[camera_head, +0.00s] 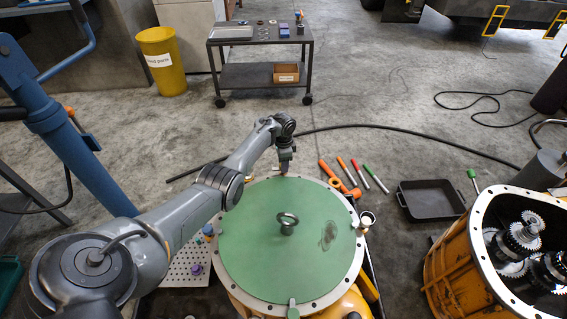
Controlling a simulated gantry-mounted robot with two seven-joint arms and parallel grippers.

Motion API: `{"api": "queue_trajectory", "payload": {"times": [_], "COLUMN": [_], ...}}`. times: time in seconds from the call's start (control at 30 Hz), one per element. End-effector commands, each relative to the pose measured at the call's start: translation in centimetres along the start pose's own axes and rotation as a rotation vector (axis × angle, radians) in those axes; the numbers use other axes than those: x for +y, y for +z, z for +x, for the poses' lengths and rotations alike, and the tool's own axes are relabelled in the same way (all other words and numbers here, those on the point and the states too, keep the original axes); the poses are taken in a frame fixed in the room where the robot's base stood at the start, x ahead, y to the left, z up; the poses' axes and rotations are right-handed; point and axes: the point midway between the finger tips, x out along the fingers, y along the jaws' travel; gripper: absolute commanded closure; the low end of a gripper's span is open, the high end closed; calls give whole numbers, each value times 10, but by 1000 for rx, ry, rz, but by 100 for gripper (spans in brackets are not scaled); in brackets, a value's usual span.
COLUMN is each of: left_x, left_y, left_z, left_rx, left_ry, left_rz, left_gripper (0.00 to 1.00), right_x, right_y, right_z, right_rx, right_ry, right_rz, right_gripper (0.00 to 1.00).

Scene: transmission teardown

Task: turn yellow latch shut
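A round green cover (265,255) with an eye bolt in its middle lies on a yellow housing's pale flange (335,292). I cannot tell for sure which is the yellow latch. My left gripper (283,170) points down at the far rim of the cover. Its fingers are small and partly hide what is under them; I cannot tell whether they touch or grip anything. My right gripper is out of view.
Several coloured-handled tools and a black tray (431,200) lie on the floor right of the cover. An open housing with gears (525,240) stands at the right. A cart (262,72) and a yellow bin (162,62) stand behind. A perforated plate lies at left.

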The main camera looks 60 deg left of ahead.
Motion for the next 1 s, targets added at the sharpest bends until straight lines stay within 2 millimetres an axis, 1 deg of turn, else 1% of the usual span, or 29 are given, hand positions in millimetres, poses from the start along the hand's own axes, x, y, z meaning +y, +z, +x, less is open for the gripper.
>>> {"api": "queue_trajectory", "payload": {"times": [0.03,0.2,0.23,0.47,0.63,0.77,1.0], "left_x": [0,0,0,0,1,1,1], "left_y": [0,0,0,0,0,0,0], "left_z": [0,0,0,0,-2,-2,-2], "left_rx": [0,0,0,0,-1,-1,-1], "left_ry": [0,0,0,0,1,2,3], "left_rz": [0,0,0,-19,-77,-158,-368], "left_gripper": [65,91,95,95,95,95,95], "right_x": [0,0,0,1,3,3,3], "right_y": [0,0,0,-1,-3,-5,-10], "right_z": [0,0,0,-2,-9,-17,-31], "right_rx": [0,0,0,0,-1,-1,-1], "right_ry": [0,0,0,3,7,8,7], "right_rz": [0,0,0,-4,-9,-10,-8], "right_gripper": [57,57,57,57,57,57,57]}}
